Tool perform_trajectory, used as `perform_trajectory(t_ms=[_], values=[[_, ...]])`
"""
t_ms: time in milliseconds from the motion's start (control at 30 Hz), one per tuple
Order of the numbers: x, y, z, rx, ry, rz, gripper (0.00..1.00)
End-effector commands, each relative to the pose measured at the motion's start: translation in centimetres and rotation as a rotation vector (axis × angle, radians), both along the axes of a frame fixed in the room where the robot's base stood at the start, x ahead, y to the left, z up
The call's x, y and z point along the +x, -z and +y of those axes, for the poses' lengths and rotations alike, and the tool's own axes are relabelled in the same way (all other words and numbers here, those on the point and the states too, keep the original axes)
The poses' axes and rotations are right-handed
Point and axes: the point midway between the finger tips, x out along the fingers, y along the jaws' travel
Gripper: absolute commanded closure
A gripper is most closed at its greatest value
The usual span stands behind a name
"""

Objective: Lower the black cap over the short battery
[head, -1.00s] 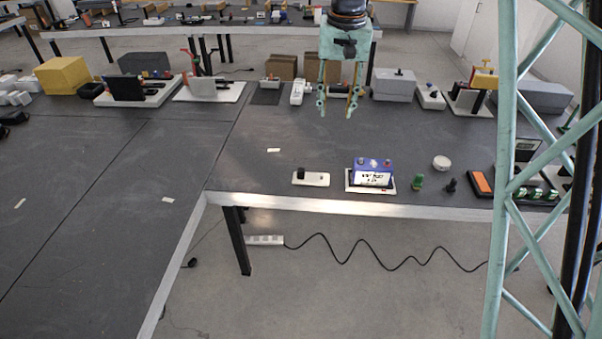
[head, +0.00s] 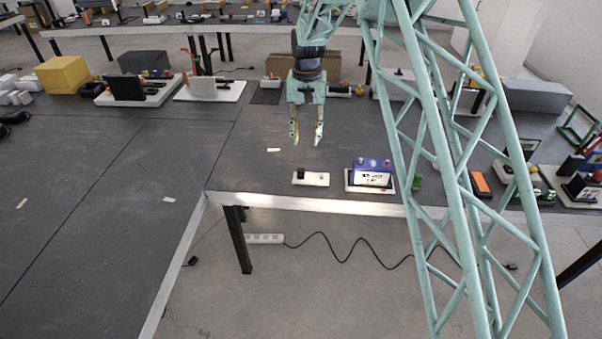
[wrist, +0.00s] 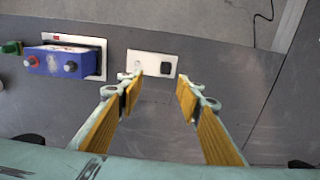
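My gripper (head: 307,141) is open and empty, pointing down over the dark table, behind and above a small white plate (head: 313,183). The plate carries a small black block (head: 301,173), perhaps the black cap, and a small pale round post. In the wrist view the plate (wrist: 150,62) lies beyond the fingertips, with the black block (wrist: 165,68) at its right end and the post (wrist: 137,65) at its left. A blue battery (head: 372,166) with two terminals stands on another white plate to the right. I cannot tell which item is the short battery.
My lattice arm covers part of the table's right side. A green piece (head: 417,181) sits beside the blue battery. Boxes and devices line the back edge, including a yellow box (head: 63,74). The table left of the small plate is mostly clear.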

Motion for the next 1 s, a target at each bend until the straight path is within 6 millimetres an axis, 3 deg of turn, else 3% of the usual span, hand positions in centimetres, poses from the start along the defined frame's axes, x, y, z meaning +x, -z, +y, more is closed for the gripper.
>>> perform_trajectory(t_ms=[100,300,833,1000], values=[[0.7,2.1,0.8,-0.003,0.001,0.008,0.67],[1.2,4.0,1.6,-0.004,0.001,0.014,0.67],[1.3,4.6,1.8,-0.004,0.002,0.016,0.67],[1.3,5.6,1.8,-0.005,0.002,0.018,0.67]])
